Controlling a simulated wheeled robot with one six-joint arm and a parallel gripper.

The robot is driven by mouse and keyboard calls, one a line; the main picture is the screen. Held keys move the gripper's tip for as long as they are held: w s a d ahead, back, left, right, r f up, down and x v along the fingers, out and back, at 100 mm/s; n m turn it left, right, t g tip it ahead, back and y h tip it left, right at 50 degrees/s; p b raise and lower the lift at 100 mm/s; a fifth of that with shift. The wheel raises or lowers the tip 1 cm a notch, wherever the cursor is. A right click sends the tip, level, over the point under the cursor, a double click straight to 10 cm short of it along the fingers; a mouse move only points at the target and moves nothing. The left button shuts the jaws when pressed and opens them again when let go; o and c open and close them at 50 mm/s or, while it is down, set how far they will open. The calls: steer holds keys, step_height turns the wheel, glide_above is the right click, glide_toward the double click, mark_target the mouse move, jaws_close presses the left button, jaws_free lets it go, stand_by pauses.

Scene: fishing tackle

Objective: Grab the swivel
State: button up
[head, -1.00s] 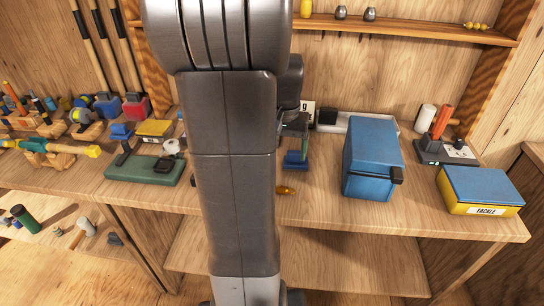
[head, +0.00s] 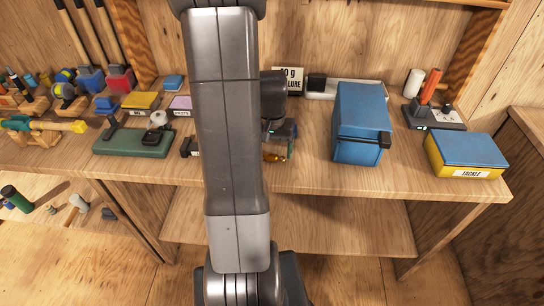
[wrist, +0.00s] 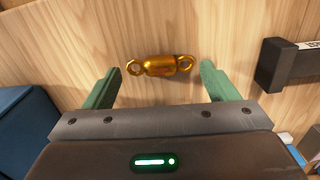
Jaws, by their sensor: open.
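The swivel (wrist: 160,66) is a small gold-coloured metal piece with a barrel body and a ring at each end. In the wrist view it lies on the wooden bench, crosswise between the fingertips of my gripper (wrist: 160,78). The two green fingers stand apart, one beyond each end of the swivel, with a gap on both sides. In the head view the swivel (head: 272,157) shows just right of my arm, partly hidden by it. My gripper is also largely hidden there.
A blue box (head: 361,118) stands to the right, with a yellow and blue tackle box (head: 466,156) farther right. A dark block (wrist: 284,64) is close to the right finger in the wrist view.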

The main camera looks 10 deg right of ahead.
steer(key=shift+f, duration=0.6)
steer(key=c, duration=1.1)
steer(key=shift+r, duration=0.15)
